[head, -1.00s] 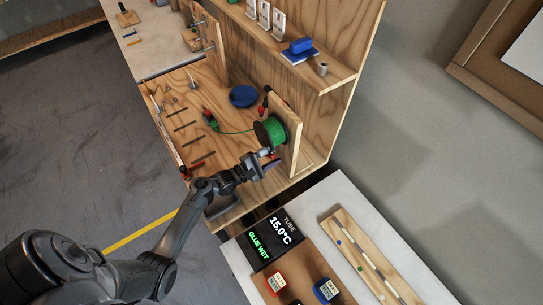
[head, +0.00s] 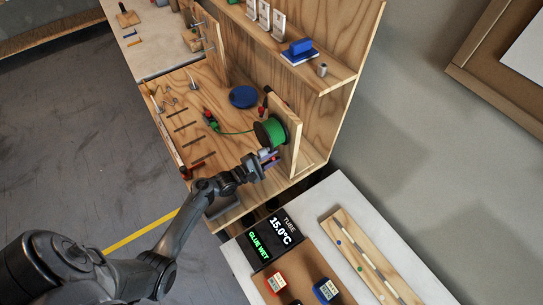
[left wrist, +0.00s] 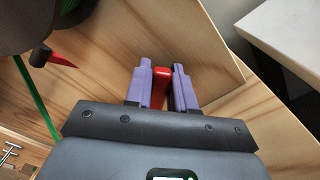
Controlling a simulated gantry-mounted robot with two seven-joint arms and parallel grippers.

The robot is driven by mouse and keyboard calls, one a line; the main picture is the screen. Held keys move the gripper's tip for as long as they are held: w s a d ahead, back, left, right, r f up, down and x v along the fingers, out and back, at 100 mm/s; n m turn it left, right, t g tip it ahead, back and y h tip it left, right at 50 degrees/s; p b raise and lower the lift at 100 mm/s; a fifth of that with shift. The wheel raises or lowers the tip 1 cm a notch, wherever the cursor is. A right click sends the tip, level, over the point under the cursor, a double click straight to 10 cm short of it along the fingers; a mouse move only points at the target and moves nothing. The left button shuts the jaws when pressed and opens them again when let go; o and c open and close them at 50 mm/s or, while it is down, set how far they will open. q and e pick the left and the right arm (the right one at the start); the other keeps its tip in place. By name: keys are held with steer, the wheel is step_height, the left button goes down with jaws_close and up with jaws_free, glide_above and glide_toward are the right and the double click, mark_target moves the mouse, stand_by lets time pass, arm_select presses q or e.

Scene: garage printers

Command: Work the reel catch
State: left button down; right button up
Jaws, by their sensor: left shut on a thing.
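The reel (head: 269,132) of green filament is mounted on an upright wooden board (head: 289,115) on the plywood bench. A green strand runs left from it. In the left wrist view, the dark reel edge (left wrist: 68,12) shows at the top left. My left gripper (head: 268,158) is just in front of the reel in the head view. In the left wrist view its purple fingers (left wrist: 162,88) are shut on a red lever (left wrist: 160,84), seemingly the reel catch. The lever's lower part is hidden between the fingers. My right gripper is not in view.
A second red pointed part (left wrist: 62,60) with a black knob sits left of the fingers. A blue disc (head: 243,96) lies behind the reel. A display (head: 271,240) reading 15.0°C and "GLUE WET" stands on the white table at the front.

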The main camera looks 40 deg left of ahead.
arm_select(q)
steer(key=m, duration=0.1)
steer(key=f+m, duration=0.1)
steer(key=shift+s+d+m, duration=0.1)
steer(key=shift+d+m, duration=0.2)
steer(key=shift+m, duration=0.1)
steer(key=shift+d+f+m, duration=0.1)
steer(key=shift+f+m, duration=0.2)
steer(key=shift+m, duration=0.6)
steer(key=shift+d+f+m, duration=0.1)
steer(key=shift+f+m, duration=0.2)
steer(key=shift+m, duration=0.6)
steer(key=c, duration=1)
jaws_free()
steer(key=shift+c, duration=0.2)
